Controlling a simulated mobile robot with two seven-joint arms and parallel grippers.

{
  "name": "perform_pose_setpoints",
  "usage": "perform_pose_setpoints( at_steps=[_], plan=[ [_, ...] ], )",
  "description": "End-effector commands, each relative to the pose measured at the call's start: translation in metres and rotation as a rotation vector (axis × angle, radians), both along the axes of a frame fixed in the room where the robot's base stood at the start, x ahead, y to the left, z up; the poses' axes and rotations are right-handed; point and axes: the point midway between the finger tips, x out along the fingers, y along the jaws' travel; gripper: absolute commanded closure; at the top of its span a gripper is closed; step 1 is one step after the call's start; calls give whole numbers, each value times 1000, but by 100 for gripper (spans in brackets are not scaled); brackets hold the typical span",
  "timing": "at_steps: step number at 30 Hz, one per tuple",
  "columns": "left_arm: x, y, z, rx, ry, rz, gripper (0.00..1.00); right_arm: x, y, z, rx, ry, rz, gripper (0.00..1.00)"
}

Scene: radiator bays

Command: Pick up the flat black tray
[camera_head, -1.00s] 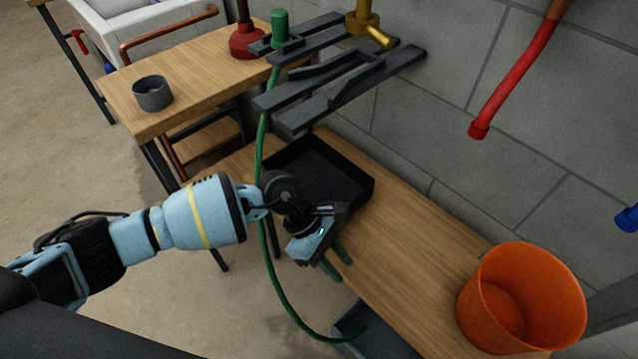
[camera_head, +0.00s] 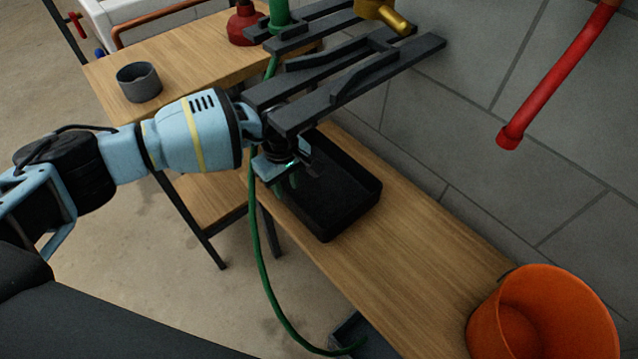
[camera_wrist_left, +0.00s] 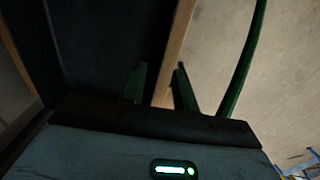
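The flat black tray (camera_head: 345,205) lies on the wooden bench, under the dark slatted rack. In the head view, my left gripper (camera_head: 292,180) is at the tray's left side, with its wrist partly behind a rack slat. In the left wrist view, the two green fingers (camera_wrist_left: 160,86) stand apart. The dark tray (camera_wrist_left: 105,45) fills the area left of and behind the left finger. The right finger is over the wood edge and floor side. I cannot tell whether a finger touches the tray. My right gripper is not in view.
The dark slatted rack (camera_head: 345,70) hangs close above my left wrist. A green hose (camera_head: 258,255) hangs in front of the wooden bench (camera_head: 400,270). An orange bucket (camera_head: 545,320) stands at the bench's right end. A grey cup (camera_head: 139,83) stands on the left table.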

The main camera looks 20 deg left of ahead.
Motion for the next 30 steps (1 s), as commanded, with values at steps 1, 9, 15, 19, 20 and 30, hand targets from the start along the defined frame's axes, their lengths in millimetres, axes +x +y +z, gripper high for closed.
perform_pose_setpoints(
  at_steps=[1,9,15,19,20,30],
  plan=[
    [0,0,-4,0,1,0,71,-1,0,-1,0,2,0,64],
    [0,-1,-13,-1,1,0,71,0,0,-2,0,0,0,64],
    [-1,-2,-41,-1,3,0,71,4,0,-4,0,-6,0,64],
    [-1,-1,-55,-1,1,0,71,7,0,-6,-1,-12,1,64],
    [-1,-2,-57,-1,1,0,71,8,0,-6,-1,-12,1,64],
    [0,-1,-57,-1,-1,0,87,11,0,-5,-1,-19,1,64]
  ],
)
